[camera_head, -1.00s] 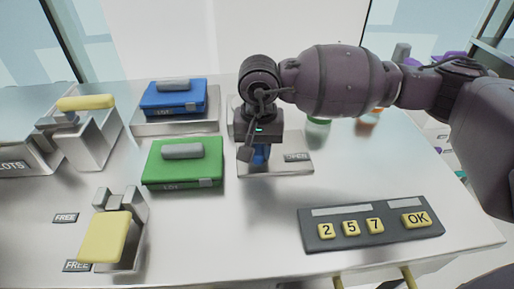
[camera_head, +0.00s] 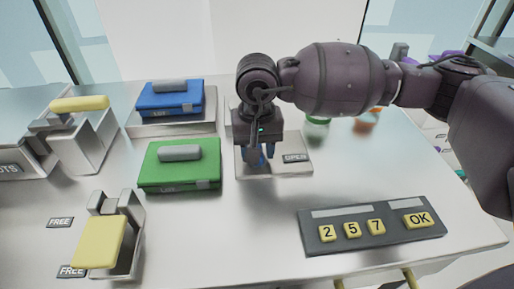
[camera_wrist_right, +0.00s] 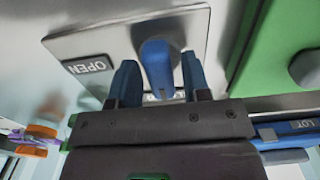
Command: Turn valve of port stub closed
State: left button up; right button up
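The valve handle (camera_wrist_right: 157,68) is a rounded blue lever on a light metal plate (camera_head: 290,171). A second label on the plate is mostly hidden by my gripper. My right gripper (camera_head: 262,156) points down over the plate. In the right wrist view its two blue fingertips (camera_wrist_right: 160,82) stand apart on either side of the handle, with visible gaps. In the head view the gripper hides most of the handle. My left gripper is not in view.
A green case (camera_head: 180,168) and a blue case (camera_head: 170,101) stand left of the plate. A keypad (camera_head: 373,228) sits at the front right. A yellow-topped clamp (camera_head: 98,242) stands at the front left. Green and orange-capped items stand behind my right arm.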

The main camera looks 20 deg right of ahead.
jog(key=shift+o, duration=0.4)
jog(key=shift+r, duration=0.35)
notch_tip(320, 180, up, 10)
jog(key=p, duration=0.1)
jog(key=shift+p, duration=0.3)
jog(key=shift+r, duration=0.1)
